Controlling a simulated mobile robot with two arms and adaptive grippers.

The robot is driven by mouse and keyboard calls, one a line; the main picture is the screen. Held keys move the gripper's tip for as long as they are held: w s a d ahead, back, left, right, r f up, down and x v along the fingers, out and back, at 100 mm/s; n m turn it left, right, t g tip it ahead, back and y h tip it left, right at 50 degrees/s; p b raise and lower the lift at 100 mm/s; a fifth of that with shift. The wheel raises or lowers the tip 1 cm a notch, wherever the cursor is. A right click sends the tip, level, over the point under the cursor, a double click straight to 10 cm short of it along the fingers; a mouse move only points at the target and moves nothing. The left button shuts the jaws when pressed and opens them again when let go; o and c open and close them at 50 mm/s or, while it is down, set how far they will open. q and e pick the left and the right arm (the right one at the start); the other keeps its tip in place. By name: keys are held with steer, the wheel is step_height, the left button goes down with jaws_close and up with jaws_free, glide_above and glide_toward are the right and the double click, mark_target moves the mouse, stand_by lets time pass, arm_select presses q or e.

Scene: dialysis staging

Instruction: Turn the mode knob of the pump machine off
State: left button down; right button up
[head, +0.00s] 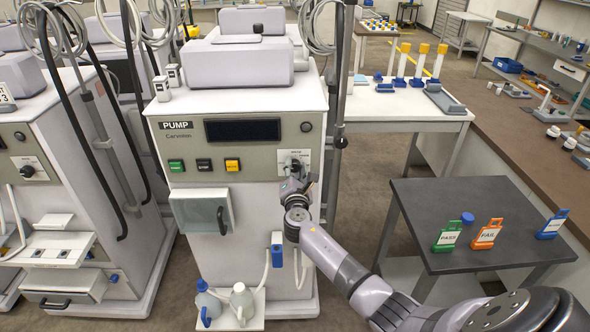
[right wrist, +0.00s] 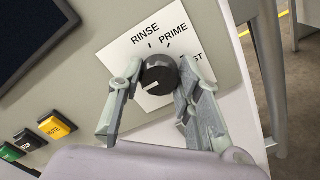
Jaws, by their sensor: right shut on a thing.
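The pump machine (head: 255,105) stands in the middle of the head view, with a "PUMP" label on its front panel. Its black mode knob (right wrist: 158,76) sits on a white plate (right wrist: 130,50) marked RINSE and PRIME, with a third label partly covered by a finger. The knob's white mark points to the lower left in the right wrist view. My right gripper (right wrist: 157,80) is shut on the knob, one finger on each side. In the head view my right gripper (head: 294,180) largely hides the knob. My left gripper is not in view.
Green (head: 176,166), black (head: 204,165) and yellow (head: 232,165) buttons lie left of the knob, below a dark screen (head: 242,130). A pole (head: 338,110) with hoses stands close to the right. A dark table (head: 480,205) with PASS and FAIL tags is at the right.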

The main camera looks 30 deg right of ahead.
steer(key=shift+a+f, duration=0.15)
steer(key=shift+f, duration=0.05)
steer(key=o, duration=1.1)
steer(key=shift+r, duration=0.1)
steer(key=shift+o, duration=0.2)
steer(key=v, duration=1.2)
